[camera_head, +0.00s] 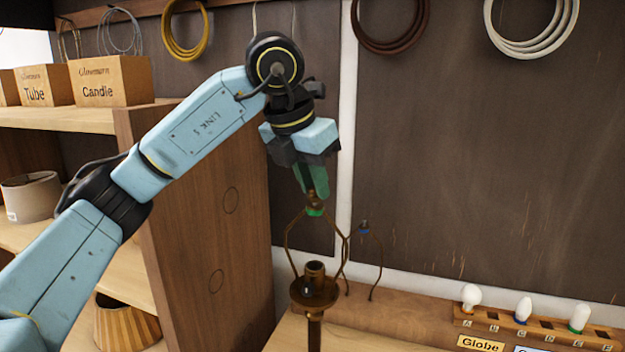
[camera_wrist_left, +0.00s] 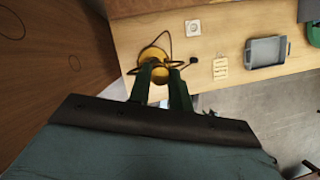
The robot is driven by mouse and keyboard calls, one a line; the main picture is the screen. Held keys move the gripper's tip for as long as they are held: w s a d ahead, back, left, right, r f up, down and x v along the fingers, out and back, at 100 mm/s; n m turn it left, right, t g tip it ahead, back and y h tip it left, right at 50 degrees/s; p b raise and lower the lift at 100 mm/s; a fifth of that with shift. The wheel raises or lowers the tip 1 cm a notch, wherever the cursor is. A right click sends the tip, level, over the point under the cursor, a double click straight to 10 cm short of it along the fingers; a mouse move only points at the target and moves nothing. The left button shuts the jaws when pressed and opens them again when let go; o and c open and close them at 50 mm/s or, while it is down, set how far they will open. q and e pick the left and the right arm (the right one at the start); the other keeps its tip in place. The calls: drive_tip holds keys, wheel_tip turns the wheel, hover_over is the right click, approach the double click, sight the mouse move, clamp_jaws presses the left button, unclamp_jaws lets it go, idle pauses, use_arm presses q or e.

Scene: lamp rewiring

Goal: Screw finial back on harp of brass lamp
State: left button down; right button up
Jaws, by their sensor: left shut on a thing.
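The brass lamp (camera_head: 314,291) stands upright on the bench, with a bare socket at its top. Its harp (camera_head: 291,243) rises around the socket, with a green mark near its top. My left gripper (camera_head: 315,195) points down at the top of the harp, its green fingers shut on the small finial (camera_head: 315,203). The fingers mostly hide the finial, so I cannot tell how it sits on the harp. In the left wrist view, the fingers show above the lamp's round yellow base (camera_wrist_left: 152,60). My right gripper is not in view.
A second harp (camera_head: 380,262) with a blue mark stands behind to the right. A bulb rack (camera_head: 545,325) holds several bulbs at the lower right. Wooden shelves (camera_head: 150,200) with boxes and shades stand left. A grey tray (camera_wrist_left: 264,51) lies on the bench.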

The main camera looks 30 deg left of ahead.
use_arm(q)
drive_tip(key=c, duration=1.9)
unclamp_jaws()
drive_tip(key=shift+c, duration=0.2)
clamp_jaws()
drive_tip(key=m, duration=0.2)
drive_tip(key=m+h+p, duration=0.1)
drive_tip(key=m, duration=0.1)
drive_tip(key=shift+a+r+h, duration=0.1)
drive_tip(key=shift+a+h, duration=0.05)
drive_tip(key=shift+h, duration=0.15)
drive_tip(key=m+g+h+p, duration=0.1)
drive_tip(key=m, duration=0.2)
drive_tip(key=shift+w, duration=0.1)
drive_tip(key=shift+m, duration=0.5)
drive_tip(key=shift+p, duration=0.3)
